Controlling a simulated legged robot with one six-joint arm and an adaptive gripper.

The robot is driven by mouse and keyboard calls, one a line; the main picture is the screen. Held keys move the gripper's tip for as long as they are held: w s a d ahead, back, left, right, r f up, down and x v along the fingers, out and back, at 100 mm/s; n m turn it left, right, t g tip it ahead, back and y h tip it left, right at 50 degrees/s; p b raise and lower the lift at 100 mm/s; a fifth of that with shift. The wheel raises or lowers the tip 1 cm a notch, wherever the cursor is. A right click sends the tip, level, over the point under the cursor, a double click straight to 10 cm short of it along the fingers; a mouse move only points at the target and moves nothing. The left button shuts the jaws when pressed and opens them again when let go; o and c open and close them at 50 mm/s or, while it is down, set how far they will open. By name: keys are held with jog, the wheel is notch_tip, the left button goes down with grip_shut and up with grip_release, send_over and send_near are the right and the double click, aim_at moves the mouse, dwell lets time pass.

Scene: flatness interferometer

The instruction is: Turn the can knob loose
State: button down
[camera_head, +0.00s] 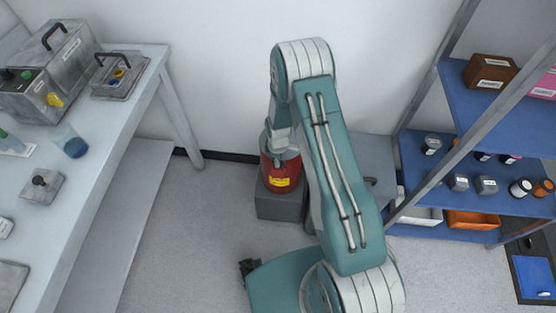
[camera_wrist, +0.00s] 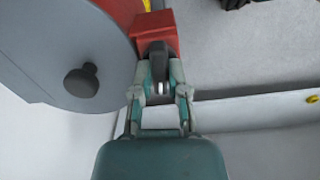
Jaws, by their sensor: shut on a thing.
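The red can (camera_head: 267,172) with a yellow label stands on a grey block (camera_head: 275,208) in the head view, partly behind my arm. In the wrist view its round grey lid (camera_wrist: 55,45) fills the upper left, with a round black knob (camera_wrist: 82,80) on it. A red block (camera_wrist: 155,30) juts from the can's rim and carries a dark grey knob (camera_wrist: 158,62). My gripper (camera_wrist: 159,84) is shut on this dark knob, one finger on each side. The black lid knob is apart from the fingers.
A white table (camera_head: 118,130) stands at the left with metal cases and a beaker (camera_head: 70,142). A blue shelf (camera_head: 480,190) with jars and bins stands at the right. A white wall is close behind the can. Floor is free between table and can.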

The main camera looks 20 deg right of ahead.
jog(key=shift+n, duration=0.6)
jog(key=c, duration=0.6)
grip_release()
jog(key=shift+c, duration=0.2)
notch_tip(320, 180, up, 12)
jog(key=shift+w, duration=0.1)
